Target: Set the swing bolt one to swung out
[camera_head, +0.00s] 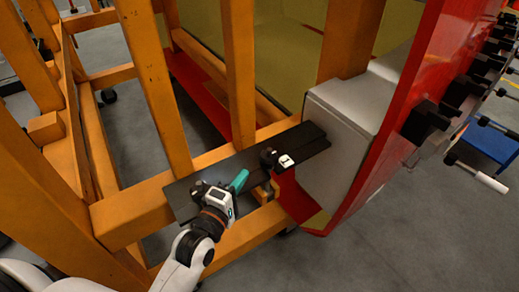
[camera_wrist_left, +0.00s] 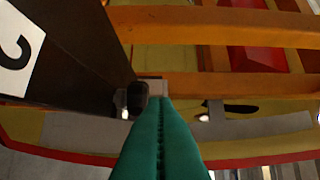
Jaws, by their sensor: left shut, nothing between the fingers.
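My left gripper (camera_head: 241,180) has teal fingers, pressed together with nothing between them. It is above the dark plate (camera_head: 318,148) that lies along the orange frame. A small black fitting with a white face (camera_head: 276,159) stands on that plate just right of the fingertips, apart from them in the head view. In the left wrist view the shut fingers (camera_wrist_left: 155,100) point at a black rounded knob (camera_wrist_left: 137,97); I cannot tell if they touch. A dark part there carries a white label with a 2 (camera_wrist_left: 18,50). I cannot tell which piece is swing bolt one. My right gripper is out of view.
Orange frame posts (camera_head: 240,75) stand close around my left arm. A grey box (camera_head: 340,130) and a red nosecone panel (camera_head: 415,85) are to the right. Black brackets (camera_head: 428,122) and pale-ended rods (camera_head: 482,176) line its edge. Grey floor is clear at lower right.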

